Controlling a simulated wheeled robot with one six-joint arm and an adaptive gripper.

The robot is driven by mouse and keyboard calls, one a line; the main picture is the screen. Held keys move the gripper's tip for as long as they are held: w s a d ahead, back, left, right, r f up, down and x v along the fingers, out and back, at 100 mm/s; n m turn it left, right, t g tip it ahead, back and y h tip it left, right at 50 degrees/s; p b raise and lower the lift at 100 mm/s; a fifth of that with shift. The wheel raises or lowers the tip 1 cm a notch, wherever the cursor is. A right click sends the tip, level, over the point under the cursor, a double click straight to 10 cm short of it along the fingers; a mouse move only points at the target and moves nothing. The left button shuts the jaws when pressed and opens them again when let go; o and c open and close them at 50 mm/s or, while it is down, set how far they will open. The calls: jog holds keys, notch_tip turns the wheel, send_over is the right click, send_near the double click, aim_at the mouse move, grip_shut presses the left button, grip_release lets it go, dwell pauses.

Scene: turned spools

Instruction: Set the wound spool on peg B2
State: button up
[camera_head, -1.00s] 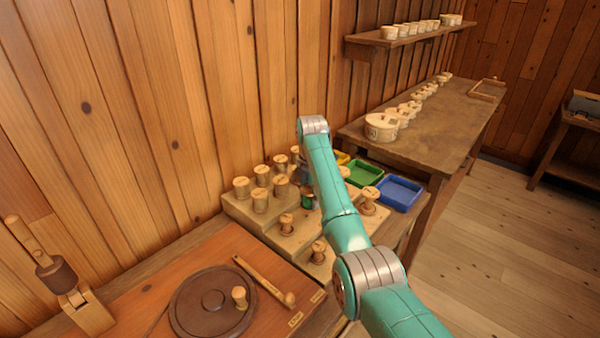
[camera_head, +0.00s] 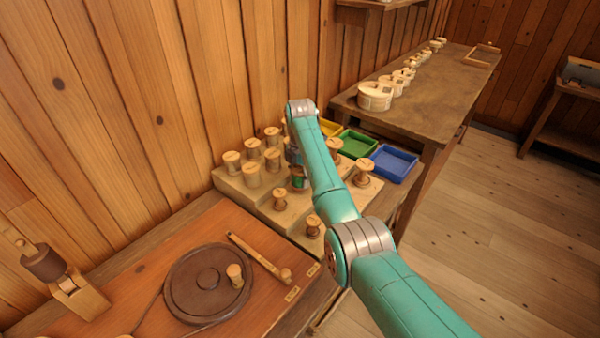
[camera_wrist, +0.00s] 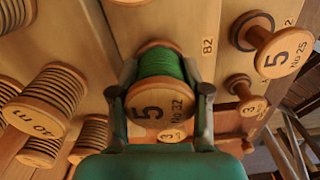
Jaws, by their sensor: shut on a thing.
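The wound spool (camera_wrist: 160,80) has green thread and a wooden end face marked "5 No 32". My gripper (camera_wrist: 163,92) is shut around it, one finger on each side, in the wrist view. A "B2" label (camera_wrist: 207,47) shows on the wood just right of the spool. Peg B2 itself is hidden behind the spool, and I cannot tell whether the spool sits on it. In the head view, a bit of the green spool (camera_head: 299,183) shows over the stepped rack (camera_head: 232,186), and my arm hides most of the gripper.
Other spools stand close by: a "5 No 25" spool (camera_wrist: 275,45) at right and a "40 m" spool (camera_wrist: 45,102) at left. Green (camera_head: 358,144) and blue (camera_head: 393,162) trays lie behind the rack. A dark turntable (camera_head: 207,284) is on the front bench.

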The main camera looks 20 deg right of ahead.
jog(key=shift+f, duration=0.95)
dwell(1.9)
jog(key=o, duration=0.9)
jog(key=shift+r, duration=0.1)
jog(key=shift+r, duration=5.45)
jog(key=shift+d, duration=0.1)
